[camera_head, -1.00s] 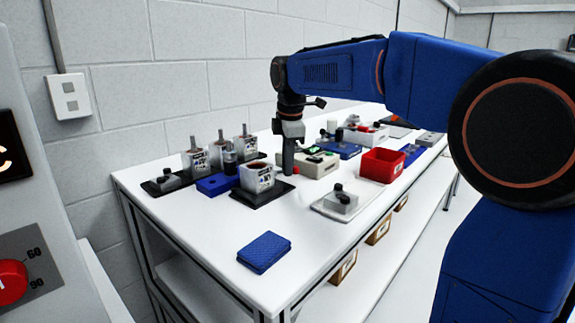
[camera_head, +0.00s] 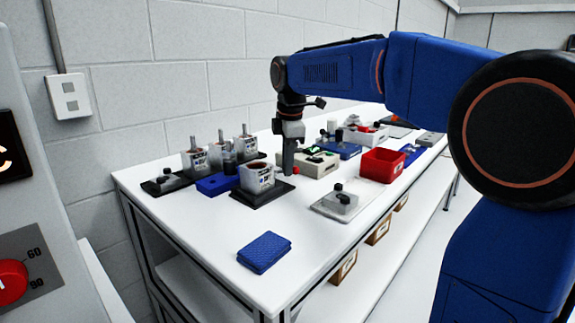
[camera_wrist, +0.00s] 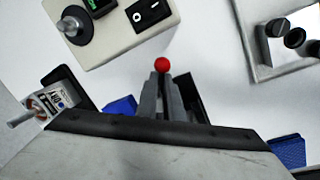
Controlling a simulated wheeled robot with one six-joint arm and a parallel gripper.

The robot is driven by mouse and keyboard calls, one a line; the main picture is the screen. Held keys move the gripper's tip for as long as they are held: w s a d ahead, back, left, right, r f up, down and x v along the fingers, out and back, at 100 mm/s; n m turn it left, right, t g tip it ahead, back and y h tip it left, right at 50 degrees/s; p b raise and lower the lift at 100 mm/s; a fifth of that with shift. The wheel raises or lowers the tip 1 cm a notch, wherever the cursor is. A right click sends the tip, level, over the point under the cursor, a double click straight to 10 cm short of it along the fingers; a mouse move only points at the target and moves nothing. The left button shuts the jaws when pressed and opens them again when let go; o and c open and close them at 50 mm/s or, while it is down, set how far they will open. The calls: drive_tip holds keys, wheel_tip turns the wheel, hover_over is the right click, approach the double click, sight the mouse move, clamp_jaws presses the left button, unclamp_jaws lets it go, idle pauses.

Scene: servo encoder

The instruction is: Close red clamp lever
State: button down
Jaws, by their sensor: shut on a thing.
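The red clamp lever shows as a round red knob (camera_wrist: 162,64) at the fingertips in the wrist view. In the head view the knob (camera_head: 295,171) shows low beside the fingers, at the right edge of a black fixture base (camera_head: 272,194) that bears a light servo-like unit (camera_head: 258,177). My gripper (camera_wrist: 162,84) points down and is shut on the lever, with the knob standing out past the fingertips; it also shows in the head view (camera_head: 288,168). The lever's shaft is mostly hidden between the fingers.
A beige box with a switch (camera_head: 318,164) stands just behind my gripper. A grey plate with black knobs (camera_head: 340,203) lies to the right, near a red bin (camera_head: 382,166). A blue pad (camera_head: 264,252) lies in front. The table's front left is otherwise clear.

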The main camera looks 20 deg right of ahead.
drive_tip(key=m, duration=0.1)
drive_tip(key=s+m, duration=0.1)
drive_tip(key=m, duration=0.1)
drive_tip(key=s+m+h, duration=0.1)
drive_tip(key=m, duration=0.1)
drive_tip(key=shift+a, duration=0.4)
drive_tip(key=shift+s+a+m+g+h, duration=0.1)
drive_tip(key=shift+s+a+m+g, duration=0.1)
drive_tip(key=shift+m, duration=0.55)
drive_tip(key=shift+s+a+m+g+h, duration=0.1)
drive_tip(key=shift+s+a+m, duration=0.05)
drive_tip(key=shift+m, duration=0.55)
drive_tip(key=shift+s+a+m+g+h, duration=0.1)
drive_tip(key=shift+s+a+m, duration=0.1)
drive_tip(key=shift+m, duration=0.55)
drive_tip(key=c, duration=1.9)
unclamp_jaws()
drive_tip(key=shift+c, duration=0.2)
